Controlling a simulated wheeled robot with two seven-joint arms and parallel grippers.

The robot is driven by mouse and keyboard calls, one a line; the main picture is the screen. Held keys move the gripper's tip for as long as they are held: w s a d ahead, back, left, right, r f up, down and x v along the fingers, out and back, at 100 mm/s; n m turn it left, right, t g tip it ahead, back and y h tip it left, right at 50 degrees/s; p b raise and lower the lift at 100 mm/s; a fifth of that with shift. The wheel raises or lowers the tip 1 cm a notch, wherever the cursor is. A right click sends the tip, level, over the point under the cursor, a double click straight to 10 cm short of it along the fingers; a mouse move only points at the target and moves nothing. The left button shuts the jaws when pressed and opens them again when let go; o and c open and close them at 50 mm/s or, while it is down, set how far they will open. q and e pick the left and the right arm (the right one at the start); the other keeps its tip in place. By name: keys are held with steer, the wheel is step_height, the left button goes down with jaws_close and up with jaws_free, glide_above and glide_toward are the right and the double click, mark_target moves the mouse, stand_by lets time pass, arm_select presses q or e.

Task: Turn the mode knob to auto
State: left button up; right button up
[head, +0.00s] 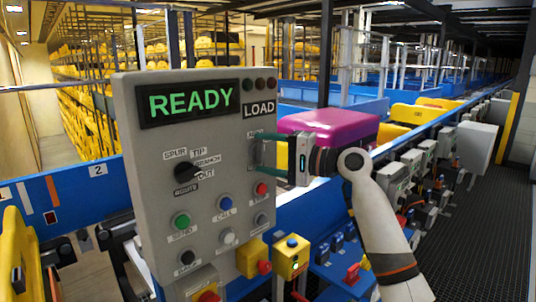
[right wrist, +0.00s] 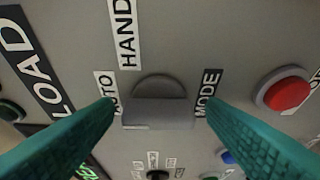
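The grey mode knob (right wrist: 158,112) sits on the grey control panel (head: 135,215), with a raised bar across it. In the right wrist view the AUTO label (right wrist: 107,92) is left of it, the HAND label (right wrist: 125,32) above and the MODE label (right wrist: 207,92) right. I cannot make out a clear pointer mark. My right gripper (head: 259,154) is at the panel's right side, its green fingers apart on either side of the knob (right wrist: 149,102). A small gap shows on the left; contact on the right cannot be told. My left gripper is out of view.
A black selector (head: 186,171) and several coloured buttons share the panel; its display (head: 190,101) reads READY. A red button (right wrist: 287,92) is close to the right finger. A yellow button box (head: 291,258) stands below. A magenta case (head: 330,122) lies behind my gripper.

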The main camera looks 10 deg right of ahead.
steer(key=b+v, duration=0.3)
steer(key=v, duration=0.9)
steer(key=shift+b, duration=0.4)
